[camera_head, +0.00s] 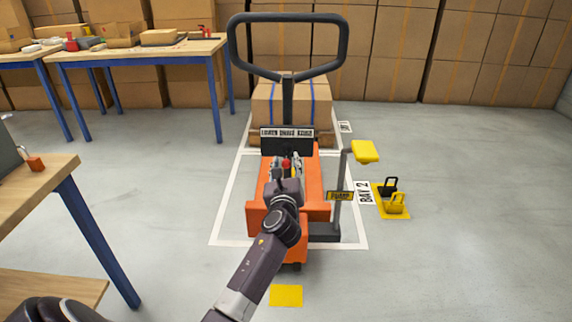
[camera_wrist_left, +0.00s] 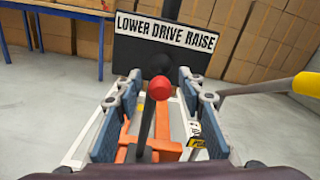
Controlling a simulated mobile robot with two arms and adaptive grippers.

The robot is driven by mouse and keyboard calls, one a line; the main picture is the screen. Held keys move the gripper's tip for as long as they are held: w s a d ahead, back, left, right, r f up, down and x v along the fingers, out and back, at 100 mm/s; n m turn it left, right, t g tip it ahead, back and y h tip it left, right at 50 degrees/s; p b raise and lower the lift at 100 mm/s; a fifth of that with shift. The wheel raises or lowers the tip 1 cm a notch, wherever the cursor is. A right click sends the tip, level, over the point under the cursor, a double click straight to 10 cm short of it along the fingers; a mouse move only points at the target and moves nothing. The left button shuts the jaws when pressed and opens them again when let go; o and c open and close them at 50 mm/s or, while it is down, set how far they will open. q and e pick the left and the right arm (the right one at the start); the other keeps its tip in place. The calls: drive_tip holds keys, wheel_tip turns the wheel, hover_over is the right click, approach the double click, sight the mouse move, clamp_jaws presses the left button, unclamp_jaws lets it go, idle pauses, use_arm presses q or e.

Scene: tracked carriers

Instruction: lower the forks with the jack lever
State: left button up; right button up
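The orange pallet jack (camera_head: 312,183) stands in the middle of the head view, with its black loop handle (camera_head: 342,45) upright. Its lever has a red knob (camera_head: 286,163), also seen in the left wrist view (camera_wrist_left: 159,88). Behind it is a plate reading LOWER DRIVE RAISE (camera_wrist_left: 165,38); the knob shows below DRIVE. My left gripper (camera_head: 285,168) is at the lever. In the left wrist view its fingers (camera_wrist_left: 160,95) are apart on both sides of the knob, with gaps. The forks are hidden by the jack body and load. My right gripper is out of view.
A pump pedal with a yellow pad (camera_head: 365,151) stands right of the jack. Boxes (camera_head: 290,105) sit behind it. A blue-legged table (camera_head: 140,52) and a workbench (camera_head: 35,190) stand left.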

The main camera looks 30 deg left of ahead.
use_arm(q)
clamp_jaws()
idle(0.5)
